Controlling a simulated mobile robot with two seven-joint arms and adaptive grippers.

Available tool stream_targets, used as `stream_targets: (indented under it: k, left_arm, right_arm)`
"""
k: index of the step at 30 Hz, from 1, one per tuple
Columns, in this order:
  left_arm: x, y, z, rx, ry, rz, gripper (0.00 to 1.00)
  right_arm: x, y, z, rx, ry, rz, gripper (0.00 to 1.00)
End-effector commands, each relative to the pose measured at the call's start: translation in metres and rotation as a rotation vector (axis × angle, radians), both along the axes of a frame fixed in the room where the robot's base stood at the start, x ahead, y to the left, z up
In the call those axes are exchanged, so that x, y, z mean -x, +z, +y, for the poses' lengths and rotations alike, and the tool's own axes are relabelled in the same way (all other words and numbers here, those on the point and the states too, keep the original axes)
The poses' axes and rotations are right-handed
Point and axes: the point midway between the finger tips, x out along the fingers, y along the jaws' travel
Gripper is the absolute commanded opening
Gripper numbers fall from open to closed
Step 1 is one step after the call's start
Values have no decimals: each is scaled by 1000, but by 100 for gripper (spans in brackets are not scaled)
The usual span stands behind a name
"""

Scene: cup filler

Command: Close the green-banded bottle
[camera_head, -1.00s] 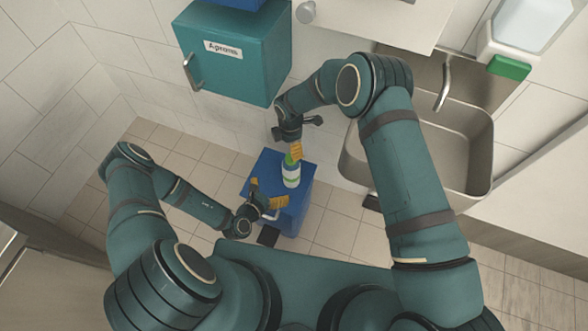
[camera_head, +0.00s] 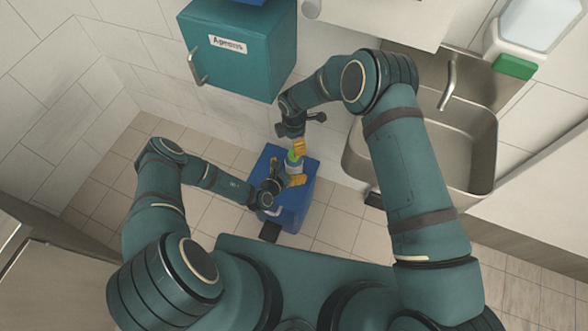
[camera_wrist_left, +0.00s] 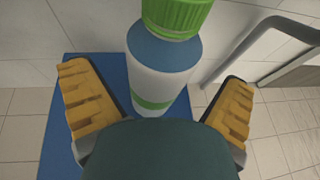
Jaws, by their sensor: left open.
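The green-banded bottle (camera_head: 293,167) stands upright on the blue box (camera_head: 308,188), mostly covered by my grippers in the head view. In the left wrist view its white body (camera_wrist_left: 158,85) has a blue shoulder and a green band low down. A ribbed green cap (camera_wrist_left: 177,14) is at its top, cut by the frame edge; I cannot tell if it is tight. My left gripper (camera_head: 288,181) is open, with yellow fingers to either side of the bottle. My right gripper (camera_head: 299,147) has its yellow fingers down at the cap; their grip is unclear.
A teal cabinet (camera_head: 240,55) with a handle hangs on the wall behind. A steel sink (camera_head: 470,150) is at the right, with a soap dispenser (camera_head: 525,40) above. Tiled floor (camera_head: 215,215) surrounds the box.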

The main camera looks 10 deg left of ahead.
Motion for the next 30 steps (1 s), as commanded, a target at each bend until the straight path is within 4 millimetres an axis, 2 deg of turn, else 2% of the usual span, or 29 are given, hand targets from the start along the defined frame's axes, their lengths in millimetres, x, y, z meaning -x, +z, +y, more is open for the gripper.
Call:
stream_targets:
  k: [3, 7, 19, 25, 26, 29, 30]
  left_arm:
    - [-14, -6, -6, 1, -1, -2, 100]
    - [-22, -10, -9, 0, -1, 0, 100]
    - [-26, -11, -10, 1, -1, 0, 100]
    - [-26, -11, -10, 1, 0, 0, 30]
    - [-26, -11, -10, 1, 0, 0, 26]
    - [-26, -11, -10, 1, 0, 0, 26]
    - [-26, -11, -10, 1, 0, 0, 0]
  right_arm:
    - [0, 0, 0, 0, 0, 0, 71]
    - [0, 0, 0, 0, 0, 0, 71]
    - [0, 0, 0, 0, 0, 0, 71]
    - [0, 0, 0, 0, 0, 0, 71]
    - [0, 0, 0, 0, 0, 0, 71]
    - [0, 0, 0, 0, 0, 0, 71]
    - [0, 0, 0, 0, 0, 0, 72]
